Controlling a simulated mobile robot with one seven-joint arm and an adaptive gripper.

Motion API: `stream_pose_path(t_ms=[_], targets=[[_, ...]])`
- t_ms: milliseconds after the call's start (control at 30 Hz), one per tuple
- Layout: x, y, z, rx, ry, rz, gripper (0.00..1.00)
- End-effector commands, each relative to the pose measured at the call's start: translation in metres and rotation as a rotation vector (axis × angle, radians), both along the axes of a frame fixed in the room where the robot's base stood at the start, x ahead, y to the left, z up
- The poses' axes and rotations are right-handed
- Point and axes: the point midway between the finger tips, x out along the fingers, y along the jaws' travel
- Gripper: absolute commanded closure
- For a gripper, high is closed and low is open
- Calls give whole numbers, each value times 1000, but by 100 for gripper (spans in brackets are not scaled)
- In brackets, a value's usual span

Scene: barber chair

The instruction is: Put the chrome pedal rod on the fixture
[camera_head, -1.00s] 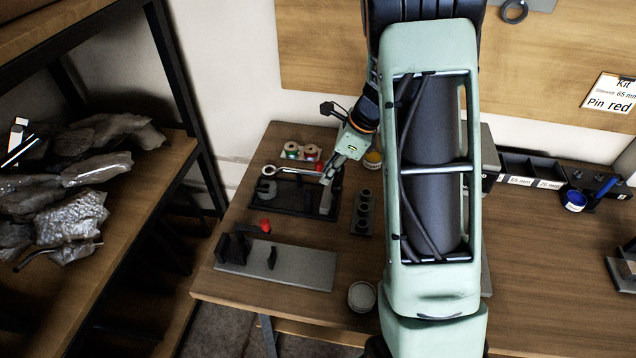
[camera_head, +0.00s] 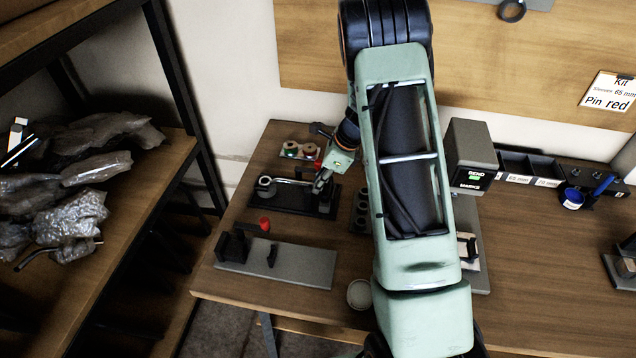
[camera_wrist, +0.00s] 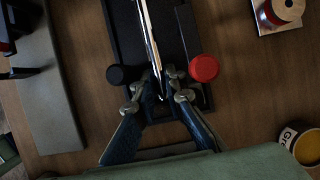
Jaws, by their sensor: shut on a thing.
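The chrome pedal rod (camera_head: 289,181) lies roughly level over the black fixture (camera_head: 284,207), its ring end at the left. The ring overlaps the place of the fixture's grey round post; I cannot tell whether it is around the post or above it. My gripper (camera_head: 321,184) is shut on the rod's right end, above the fixture's right side. In the wrist view the rod (camera_wrist: 149,35) runs up from between my fingertips (camera_wrist: 158,92) along the black fixture (camera_wrist: 177,48). A red knob (camera_wrist: 203,68) and a black knob (camera_wrist: 119,75) flank the fingers.
A grey plate with black brackets (camera_head: 290,265) lies in front of the fixture, with a small red piece (camera_head: 264,224) between them. Spools (camera_head: 300,150) stand behind. A round tin (camera_head: 360,294) is near the front edge. A grey display box (camera_head: 472,155) stands right of my arm.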

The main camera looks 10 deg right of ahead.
Motion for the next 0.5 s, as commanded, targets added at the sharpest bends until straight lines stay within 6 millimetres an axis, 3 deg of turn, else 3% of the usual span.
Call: stream_pose_path(t_ms=[100,133,200,500], targets=[[0,0,-3,1,0,0,100],[0,0,-3,0,1,0,88],[0,0,-2,0,1,0,82],[0,0,0,0,1,0,82]])
